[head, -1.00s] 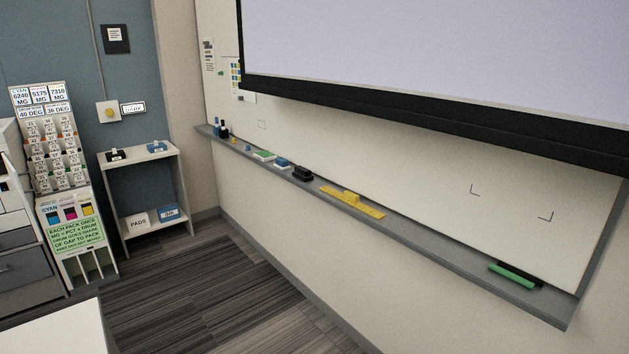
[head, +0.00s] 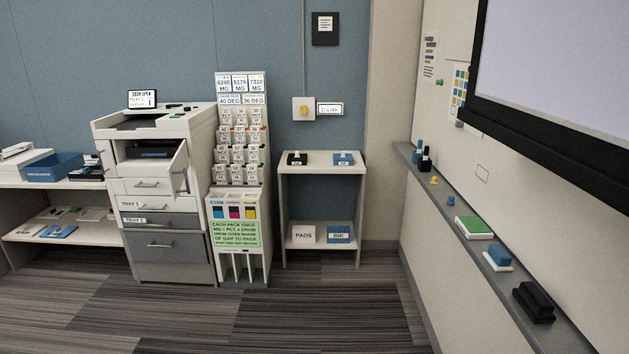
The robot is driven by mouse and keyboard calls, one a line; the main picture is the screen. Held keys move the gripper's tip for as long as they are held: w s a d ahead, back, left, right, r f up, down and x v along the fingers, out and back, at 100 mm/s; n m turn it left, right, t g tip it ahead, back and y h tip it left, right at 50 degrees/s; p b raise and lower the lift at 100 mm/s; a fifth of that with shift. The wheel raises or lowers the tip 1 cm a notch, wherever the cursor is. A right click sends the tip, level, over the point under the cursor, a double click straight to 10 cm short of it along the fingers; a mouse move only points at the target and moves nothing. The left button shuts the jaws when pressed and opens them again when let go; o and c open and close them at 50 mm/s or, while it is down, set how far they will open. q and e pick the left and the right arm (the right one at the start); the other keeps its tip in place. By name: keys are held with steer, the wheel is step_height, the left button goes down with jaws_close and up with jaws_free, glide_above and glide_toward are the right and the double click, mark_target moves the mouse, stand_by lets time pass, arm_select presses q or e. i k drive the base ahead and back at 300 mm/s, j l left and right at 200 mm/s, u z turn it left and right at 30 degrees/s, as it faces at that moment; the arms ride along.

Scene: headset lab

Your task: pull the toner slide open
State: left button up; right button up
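A white and grey printer (head: 158,195) stands against the blue wall, left of the middle in the head view. Its front door (head: 180,171) hangs open to the right of a dark opening. Dark parts (head: 148,150) show inside the opening; I cannot tell which of them is the toner slide. Below are drawers with handles, two of them labelled as trays. A small display (head: 142,99) on top has text that seems to say a door is open. Neither of my grippers is in view.
A card rack (head: 238,145) stands right of the printer, then a small white shelf (head: 321,160) with pads and ink. A low shelf (head: 20,185) with a blue bin stands left. A whiteboard ledge (head: 455,225) runs along the right. The striped carpet (head: 230,315) in front is clear.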

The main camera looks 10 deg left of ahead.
mark_target(159, 149)
steer(key=i+u, duration=0.35)
steer(key=i, duration=0.55)
steer(key=i+l+u, duration=0.15)
steer(key=i+u, duration=0.2)
steer(key=i, duration=0.55)
steer(key=i+j+z, duration=0.1)
steer(key=i+j, duration=1.3)
steer(key=i, duration=0.1)
